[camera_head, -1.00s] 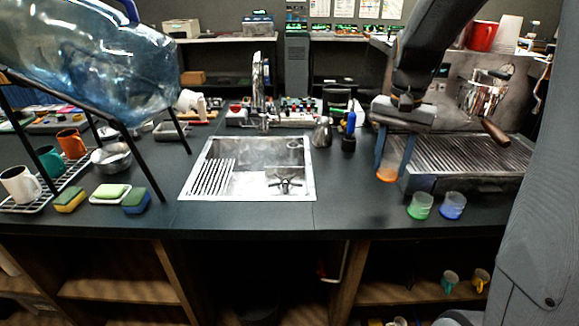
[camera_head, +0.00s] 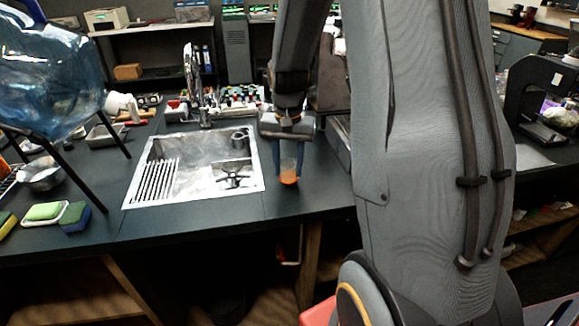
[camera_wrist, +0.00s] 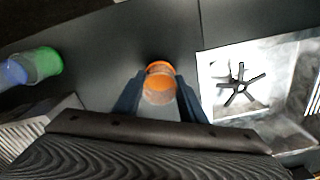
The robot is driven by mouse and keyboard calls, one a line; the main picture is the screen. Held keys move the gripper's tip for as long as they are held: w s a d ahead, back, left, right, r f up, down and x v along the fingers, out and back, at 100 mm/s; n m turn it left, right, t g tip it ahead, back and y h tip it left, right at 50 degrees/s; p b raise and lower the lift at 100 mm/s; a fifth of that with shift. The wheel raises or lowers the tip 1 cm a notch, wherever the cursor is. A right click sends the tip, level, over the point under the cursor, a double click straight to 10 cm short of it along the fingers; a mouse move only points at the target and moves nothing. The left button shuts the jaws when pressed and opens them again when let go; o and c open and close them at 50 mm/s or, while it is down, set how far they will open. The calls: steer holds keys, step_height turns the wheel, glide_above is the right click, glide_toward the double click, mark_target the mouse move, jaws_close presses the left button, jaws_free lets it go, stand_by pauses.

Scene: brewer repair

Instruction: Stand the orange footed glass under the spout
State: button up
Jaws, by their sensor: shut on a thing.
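The orange footed glass (camera_head: 288,172) is between the fingers of my gripper (camera_head: 289,152), upright, just right of the sink in the head view. In the wrist view the glass (camera_wrist: 159,84) sits between the two blue-grey fingers (camera_wrist: 160,100), and my gripper is shut on it. It appears held above the dark counter; the exact height is hard to tell. The espresso machine (camera_head: 338,140) is mostly hidden behind my arm in the head view. Part of its ribbed drip tray (camera_wrist: 40,118) shows at the left of the wrist view. The spout is not visible.
A green glass (camera_wrist: 42,63) and a blue glass (camera_wrist: 12,73) stand on the counter in the wrist view. The steel sink (camera_head: 195,168) is left of my gripper. A large water bottle (camera_head: 45,80) on a black stand is farther left. Bare counter (camera_head: 322,182) lies around the held glass.

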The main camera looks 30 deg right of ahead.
steer(key=shift+f, duration=0.6)
steer(key=shift+f, duration=0.1)
steer(key=o, duration=1.1)
